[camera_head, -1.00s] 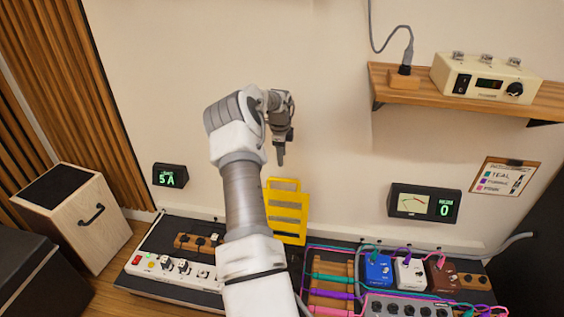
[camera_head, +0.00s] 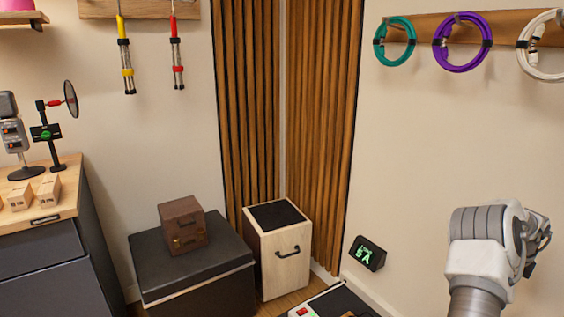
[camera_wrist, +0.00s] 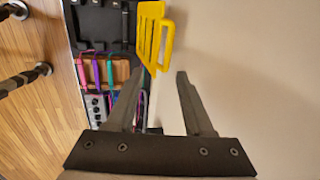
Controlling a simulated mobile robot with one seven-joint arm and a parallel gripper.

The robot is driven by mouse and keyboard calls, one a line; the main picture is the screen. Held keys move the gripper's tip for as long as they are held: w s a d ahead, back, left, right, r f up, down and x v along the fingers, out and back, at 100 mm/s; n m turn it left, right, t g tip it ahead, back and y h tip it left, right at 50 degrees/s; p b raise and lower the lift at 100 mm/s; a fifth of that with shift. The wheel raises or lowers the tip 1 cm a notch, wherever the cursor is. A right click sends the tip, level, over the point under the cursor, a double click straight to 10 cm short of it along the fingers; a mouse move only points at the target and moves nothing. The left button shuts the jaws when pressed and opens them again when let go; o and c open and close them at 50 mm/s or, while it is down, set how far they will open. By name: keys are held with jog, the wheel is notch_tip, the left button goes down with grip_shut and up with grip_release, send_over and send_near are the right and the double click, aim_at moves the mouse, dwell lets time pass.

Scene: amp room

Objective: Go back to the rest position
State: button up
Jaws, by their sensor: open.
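My gripper (camera_wrist: 158,100) shows in the wrist view with its two fingers apart and nothing between them. It hangs over the floor boards' edge, near the wall, with the yellow slotted rack (camera_wrist: 152,38) ahead of its fingertips and apart from them. In the head view my arm stands at the lower right in front of the wall. The gripper's fingers are hidden or out of frame there.
Below are a pedal board (camera_wrist: 102,25) and coloured cables (camera_wrist: 103,68). A wooden box (camera_head: 284,270) stands in the corner; coiled cables (camera_head: 460,42) hang above.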

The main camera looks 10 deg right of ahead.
jog(key=w+a+r+n+t, duration=0.1)
jog(key=w+a+r+n, duration=0.15)
jog(key=a+r, duration=0.45)
jog(key=w+a+r+n+t+y, duration=0.1)
jog(key=w+a+r+n, duration=0.1)
jog(key=a+r+n, duration=0.45)
jog(key=w+a+r+n+t, duration=0.1)
jog(key=w+a+r, duration=0.1)
jog(key=a+r, duration=0.5)
jog(key=s+a+r+n, duration=0.1)
jog(key=s+a+n, duration=0.15)
jog(key=a, duration=0.35)
jog(key=s+a+r+n+y, duration=0.1)
jog(key=a+r+n, duration=0.15)
jog(key=a, duration=0.45)
jog(key=s+a+r+n, duration=0.1)
jog(key=a+n, duration=0.2)
jog(key=a, duration=0.3)
jog(key=s+a+f+n+t, duration=0.2)
jog(key=s+a+n, duration=1.2)
jog(key=s+a, duration=0.3)
notch_tip(320, 180, up, 23)
jog(key=p, duration=2.2)
jog(key=shift+w+m+p, duration=0.3)
jog(key=shift+w+m, duration=0.1)
jog(key=shift+d, duration=0.15)
